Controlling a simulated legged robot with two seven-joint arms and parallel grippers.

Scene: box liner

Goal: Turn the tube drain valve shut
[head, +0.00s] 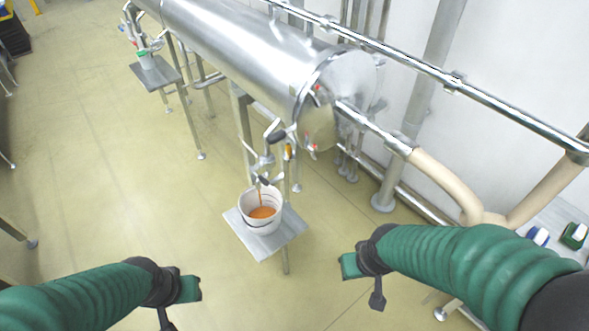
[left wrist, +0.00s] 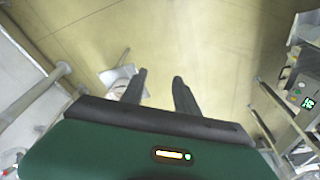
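The drain valve (head: 268,152) is a small cluster of metal pipe and dark handles on a tube below the near end of a large steel cylinder (head: 250,45). Orange liquid runs from it into a white bucket (head: 261,224) on a small metal stand (head: 284,236). Which handle is the drain handle is too small to tell. My left gripper (head: 198,288) is at the lower left, apart from the stand; in the left wrist view its two fingers (left wrist: 160,82) are spread with nothing between them. My right gripper (head: 346,266) is right of the stand, touching nothing; its fingers are not clear.
Steel rails and a beige pipe (head: 448,185) run along the right by the white wall. A second small stand (head: 155,74) with valves is at the far left. A control panel (left wrist: 304,100) is at the right of the left wrist view.

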